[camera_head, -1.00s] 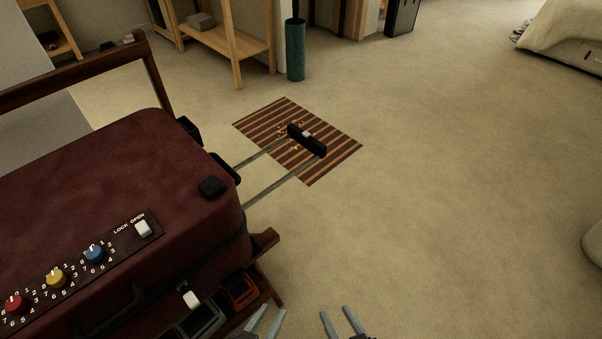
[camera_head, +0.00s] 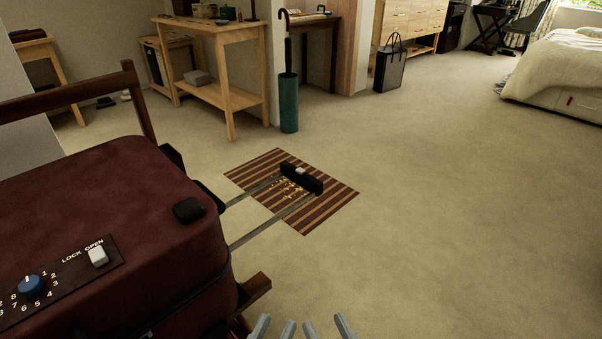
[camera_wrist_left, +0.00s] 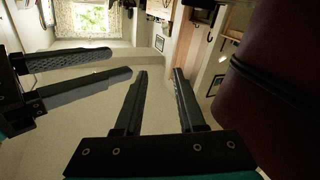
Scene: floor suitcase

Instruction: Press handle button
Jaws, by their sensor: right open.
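The dark red suitcase (camera_head: 100,210) lies at the left of the head view. Its two-rod pull handle is drawn out to the right, ending in a black grip (camera_head: 312,184) with a small pale button (camera_head: 300,170) on it. My left gripper (camera_head: 274,326) and right gripper (camera_head: 328,324) show only as fingertips at the bottom edge, nearer than the handle and clear of it. In the left wrist view my left gripper (camera_wrist_left: 160,78) is open and empty, with the suitcase (camera_wrist_left: 275,75) beside it. My right gripper (camera_wrist_left: 122,62) is also open and empty there.
A wooden rack (camera_head: 256,288) is under the suitcase. A striped mat (camera_head: 325,212) lies on the floor below the handle. Behind are a green umbrella stand (camera_head: 288,105) and a wooden table (camera_head: 215,95). The carpet to the right is clear up to the bed (camera_head: 560,75).

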